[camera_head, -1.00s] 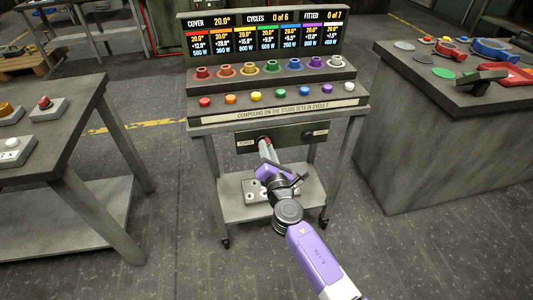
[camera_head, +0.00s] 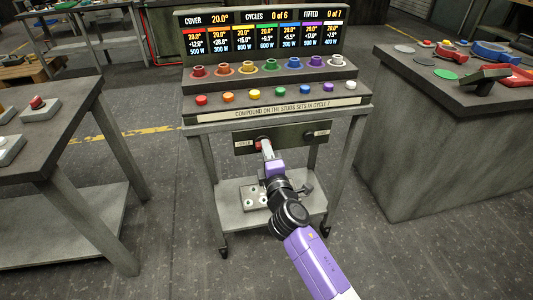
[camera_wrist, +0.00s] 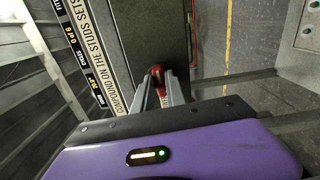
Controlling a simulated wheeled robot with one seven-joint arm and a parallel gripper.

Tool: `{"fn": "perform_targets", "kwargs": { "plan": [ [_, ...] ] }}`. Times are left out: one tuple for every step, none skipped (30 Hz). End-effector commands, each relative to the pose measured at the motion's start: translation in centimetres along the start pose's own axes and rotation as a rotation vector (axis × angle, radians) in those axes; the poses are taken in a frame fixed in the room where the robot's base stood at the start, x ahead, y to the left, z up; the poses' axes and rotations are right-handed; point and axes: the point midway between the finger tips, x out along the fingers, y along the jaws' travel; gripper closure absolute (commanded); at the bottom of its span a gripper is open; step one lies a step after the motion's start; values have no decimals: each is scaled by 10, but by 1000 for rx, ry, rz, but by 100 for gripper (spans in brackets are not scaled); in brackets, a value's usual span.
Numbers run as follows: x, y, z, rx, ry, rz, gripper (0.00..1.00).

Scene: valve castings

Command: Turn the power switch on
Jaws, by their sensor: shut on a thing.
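The power switch shows as a small red knob (camera_head: 258,146) at the left of the dark panel (camera_head: 290,138) under the console, beside a POWER label. My gripper (camera_head: 265,148) reaches up to it from the front. In the wrist view the red knob (camera_wrist: 157,71) sits between the two finger ends (camera_wrist: 160,86), which are shut on it. The fingers hide part of the knob, and I cannot tell its exact setting.
Above, the console has several coloured buttons (camera_head: 254,95), coloured studs (camera_head: 271,67) and a lit display (camera_head: 262,32). A dark knob (camera_head: 309,134) is at the panel's right. A lower shelf (camera_head: 230,208) lies beneath. Benches stand left (camera_head: 60,140) and right (camera_head: 430,130).

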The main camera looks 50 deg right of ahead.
Motion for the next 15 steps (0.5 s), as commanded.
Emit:
{"fn": "perform_targets", "kwargs": {
  "plan": [
    [0, -2, 0, 16, 0, -1, 100],
    [0, -2, 0, 25, 0, -1, 100],
    [0, -2, 0, 35, 0, -2, 100],
    [0, -2, 0, 41, 0, -2, 100],
    [0, -2, 0, 47, 0, -2, 100],
    [0, -2, 0, 53, -1, -2, 100],
    [0, -2, 0, 56, -1, -2, 100],
    [0, -2, 0, 59, -1, -2, 100],
    [0, -2, 0, 62, -1, -2, 100],
    [0, -2, 0, 64, -1, -2, 100],
    [0, -2, 0, 65, -1, -2, 100],
    [0, -2, 0, 66, -1, -3, 100],
    [0, -2, 0, 67, -1, -3, 100],
    [0, -2, 0, 67, -1, -3, 100],
    [0, -2, 0, 67, -1, -3, 100]
  ]
}}
